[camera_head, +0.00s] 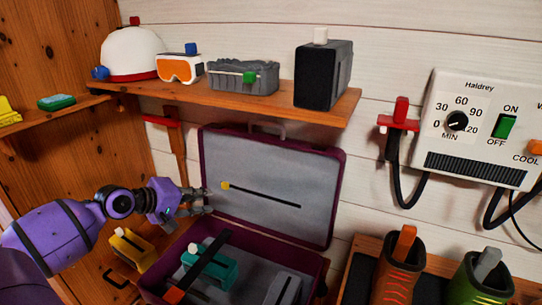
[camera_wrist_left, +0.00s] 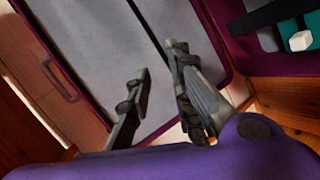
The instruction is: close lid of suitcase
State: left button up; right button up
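The suitcase is open. Its purple-rimmed lid (camera_head: 275,190) with a grey lining and a dark strap stands upright, tilted back toward the wall. The base (camera_head: 165,275) lies below it, holding a teal item (camera_head: 222,268), a dark strap and a grey item (camera_head: 283,288). My left gripper (camera_head: 206,201) is at the lid's left edge, low near the base. In the left wrist view its fingers (camera_wrist_left: 158,60) are apart, with the grey lid lining (camera_wrist_left: 90,50) behind them and nothing visible between them. Whether they touch the lid cannot be told. My right gripper is not in view.
A shelf (camera_head: 330,112) above the lid bears a helmet (camera_head: 130,52), goggles (camera_head: 180,68), a grey basket (camera_head: 243,77) and a dark box (camera_head: 322,75). A boot dryer panel (camera_head: 480,130) and boots (camera_head: 398,270) are at the right. A yellow item (camera_head: 132,248) lies left of the base.

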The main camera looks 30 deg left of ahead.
pick_arm(q)
jog(key=w+d+r+n+t+h+b, duration=0.1)
jog(key=w+r, duration=0.3)
jog(key=r, duration=0.4)
jog(key=w+d+r+n+t+h+b, duration=0.15)
jog(key=w+r, duration=0.25)
jog(key=r, duration=0.5)
jog(key=b, duration=0.2)
send_near(265, 124)
jog(key=x, duration=0.9)
jog(key=shift+w, duration=0.1)
jog(key=shift+x, duration=0.8)
jog(key=shift+f, duration=0.1)
jog(key=shift+c, duration=0.6)
grip_shut()
